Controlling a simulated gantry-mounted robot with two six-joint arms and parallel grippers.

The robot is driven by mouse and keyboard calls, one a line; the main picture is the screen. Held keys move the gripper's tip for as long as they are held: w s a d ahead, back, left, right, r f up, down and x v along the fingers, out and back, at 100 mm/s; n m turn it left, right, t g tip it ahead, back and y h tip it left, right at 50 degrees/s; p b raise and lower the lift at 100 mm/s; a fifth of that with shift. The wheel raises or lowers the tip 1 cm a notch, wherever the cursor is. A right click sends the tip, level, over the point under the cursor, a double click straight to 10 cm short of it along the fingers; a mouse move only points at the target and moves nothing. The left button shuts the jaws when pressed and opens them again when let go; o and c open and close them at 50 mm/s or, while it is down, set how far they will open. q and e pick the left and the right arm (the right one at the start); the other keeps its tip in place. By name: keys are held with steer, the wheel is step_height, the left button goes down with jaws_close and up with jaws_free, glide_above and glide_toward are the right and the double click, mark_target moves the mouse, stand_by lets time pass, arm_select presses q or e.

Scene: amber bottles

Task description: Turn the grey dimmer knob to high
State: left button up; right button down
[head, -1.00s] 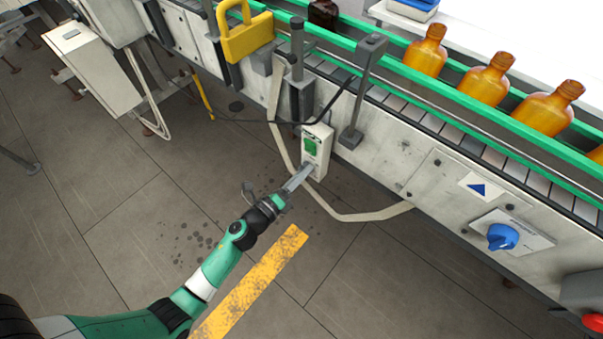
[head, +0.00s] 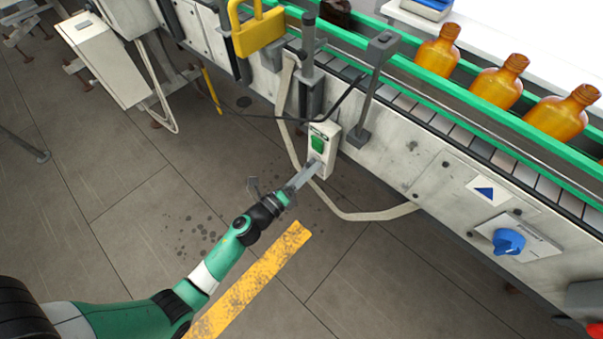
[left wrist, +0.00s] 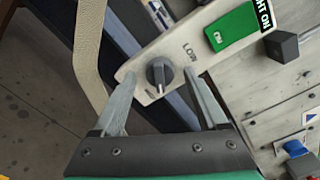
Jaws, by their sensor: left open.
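The grey dimmer knob (left wrist: 159,73) sits on a pale control box (left wrist: 142,66), between a "LOW" mark and another mark too small to read. A light line on the knob points toward the bottom of the left wrist view. My left gripper (left wrist: 160,78) is open, with one finger on each side of the knob; I cannot tell whether they touch it. In the head view my left gripper (head: 306,175) reaches the lower part of the control box (head: 328,132) and hides the knob. My right gripper is not in view.
A green switch (head: 317,145) is above the knob on the box. A pale strap (head: 350,214) hangs beside it. The conveyor (head: 415,150) carries amber bottles (head: 497,83); a blue knob (head: 508,241) is on its side panel. Open floor (head: 130,215) lies left.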

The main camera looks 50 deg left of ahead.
arm_select(q)
steer(key=s+d+p, duration=0.1)
steer(key=s, duration=1)
steer(key=shift+s, duration=0.2)
